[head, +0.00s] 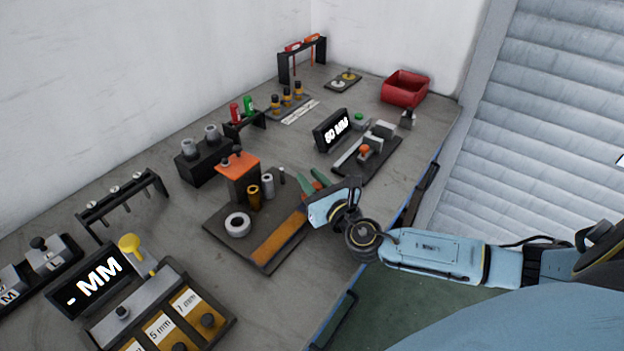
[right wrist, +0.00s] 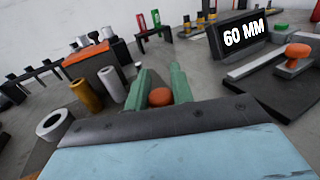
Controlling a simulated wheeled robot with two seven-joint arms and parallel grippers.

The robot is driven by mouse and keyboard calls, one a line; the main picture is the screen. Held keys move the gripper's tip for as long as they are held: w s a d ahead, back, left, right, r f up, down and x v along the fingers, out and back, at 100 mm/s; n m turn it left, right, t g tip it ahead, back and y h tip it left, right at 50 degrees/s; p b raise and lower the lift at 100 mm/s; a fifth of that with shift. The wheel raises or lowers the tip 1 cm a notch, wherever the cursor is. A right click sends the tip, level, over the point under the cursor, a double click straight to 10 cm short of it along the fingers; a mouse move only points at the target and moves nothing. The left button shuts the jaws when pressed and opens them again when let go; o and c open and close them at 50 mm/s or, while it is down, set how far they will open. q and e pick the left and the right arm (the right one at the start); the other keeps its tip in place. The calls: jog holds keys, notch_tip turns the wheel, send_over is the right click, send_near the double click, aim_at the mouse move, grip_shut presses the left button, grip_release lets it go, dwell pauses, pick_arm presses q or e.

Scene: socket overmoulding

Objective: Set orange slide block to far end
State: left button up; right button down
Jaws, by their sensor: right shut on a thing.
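My right gripper (head: 312,184) has green fingers, which also show in the right wrist view (right wrist: 160,88). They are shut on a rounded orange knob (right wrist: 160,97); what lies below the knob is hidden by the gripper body. The gripper is at the far right corner of a dark board, by the upper end of a flat orange strip (head: 278,240). A second orange knob (head: 365,150) sits on a grey block on a dark rail fixture (head: 378,165) beyond the gripper; that knob also shows in the right wrist view (right wrist: 298,50). My left gripper is not in view.
The dark board (head: 215,220) carries a white ring (head: 237,224), a bronze cylinder (head: 254,197), a grey cylinder (head: 268,185) and an orange-topped block (head: 238,164). A millimetre display (head: 332,130) stands behind the rail fixture. A red bin (head: 405,88) is at the back right.

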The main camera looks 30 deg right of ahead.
aim_at(268, 239)
jog(key=shift+s+a+r+p, duration=0.1)
jog(key=shift+s+a+p, duration=0.2)
jog(key=shift+a, duration=0.45)
jog(key=shift+s+a+f+p, duration=0.1)
jog(key=shift+s+a+p, duration=0.25)
jog(key=shift+a, duration=0.35)
jog(key=shift+s+a+r+p, duration=0.1)
jog(key=shift+s+a+p, duration=0.2)
jog(key=shift+a, duration=0.45)
jog(key=s+a, duration=0.1)
jog(key=a, duration=0.2)
jog(key=s+a+p, duration=0.1)
jog(key=a, duration=0.2)
jog(key=s+a+p, duration=0.1)
jog(key=a, duration=0.2)
jog(key=shift+s, duration=0.3)
jog(key=shift+s+a, duration=0.2)
jog(key=shift+a, duration=0.2)
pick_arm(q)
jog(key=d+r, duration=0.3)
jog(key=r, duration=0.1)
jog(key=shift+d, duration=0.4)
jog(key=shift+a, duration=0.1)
pick_arm(e)
jog(key=shift+a, duration=0.1)
